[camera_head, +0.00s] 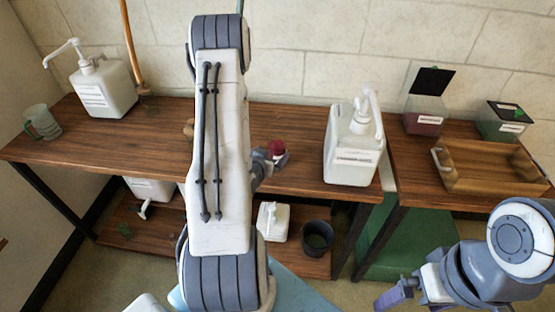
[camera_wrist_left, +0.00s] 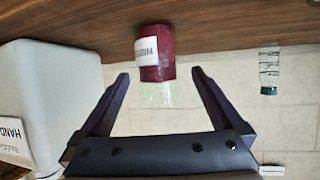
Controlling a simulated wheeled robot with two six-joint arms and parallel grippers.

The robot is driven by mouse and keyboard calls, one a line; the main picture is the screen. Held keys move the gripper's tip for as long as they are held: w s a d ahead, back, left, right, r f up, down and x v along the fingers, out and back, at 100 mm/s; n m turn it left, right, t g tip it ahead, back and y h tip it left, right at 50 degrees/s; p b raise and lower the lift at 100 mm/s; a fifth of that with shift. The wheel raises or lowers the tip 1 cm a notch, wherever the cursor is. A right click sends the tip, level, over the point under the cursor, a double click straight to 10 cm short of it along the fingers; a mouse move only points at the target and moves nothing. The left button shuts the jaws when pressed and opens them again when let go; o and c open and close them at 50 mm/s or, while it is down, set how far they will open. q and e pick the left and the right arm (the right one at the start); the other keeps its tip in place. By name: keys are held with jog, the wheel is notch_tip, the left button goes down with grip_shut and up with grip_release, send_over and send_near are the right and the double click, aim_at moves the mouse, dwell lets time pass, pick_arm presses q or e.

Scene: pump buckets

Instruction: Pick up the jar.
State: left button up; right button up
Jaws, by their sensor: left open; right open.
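A small jar (camera_head: 277,149) with dark red contents stands on the wooden table, right of my left arm. In the left wrist view, where the table is at the top, the jar (camera_wrist_left: 157,55) shows a white label and a clear, greenish end. My left gripper (camera_wrist_left: 160,76) is open, with its fingers pointing at the jar and a fingertip on either side of its clear end. In the head view my left gripper (camera_head: 264,164) is mostly hidden behind my arm. My right gripper (camera_head: 396,294) is at the lower right, empty and away from the table.
A white pump bucket (camera_head: 354,150) stands right of the jar; another (camera_head: 104,90) is at the far left beside a glass mug (camera_head: 41,122). On the right are a wooden tray (camera_head: 480,182) and two black-lidded containers (camera_head: 424,119) (camera_head: 500,127). A dark bin (camera_head: 317,238) is on the lower shelf.

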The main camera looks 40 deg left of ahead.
aim_at(273, 151)
pick_arm(q)
jog(key=b+x, duration=0.1)
jog(key=x, duration=0.1)
jog(key=shift+w+a+f, duration=0.1)
jog(key=shift+w+f, duration=0.15)
jog(key=shift+w, duration=0.05)
jog(key=shift+w+a, duration=0.15)
jog(key=shift+w, duration=0.35)
jog(key=x, duration=0.1)
jog(key=p+x, duration=0.1)
jog(key=x, duration=0.1)
jog(key=shift+w+r, duration=0.1)
jog(key=shift+w, duration=0.3)
jog(key=shift+w+a+f, duration=0.15)
jog(key=shift+w+f, duration=0.1)
jog(key=shift+w, duration=0.1)
jog(key=shift+c, duration=0.3)
grip_shut()
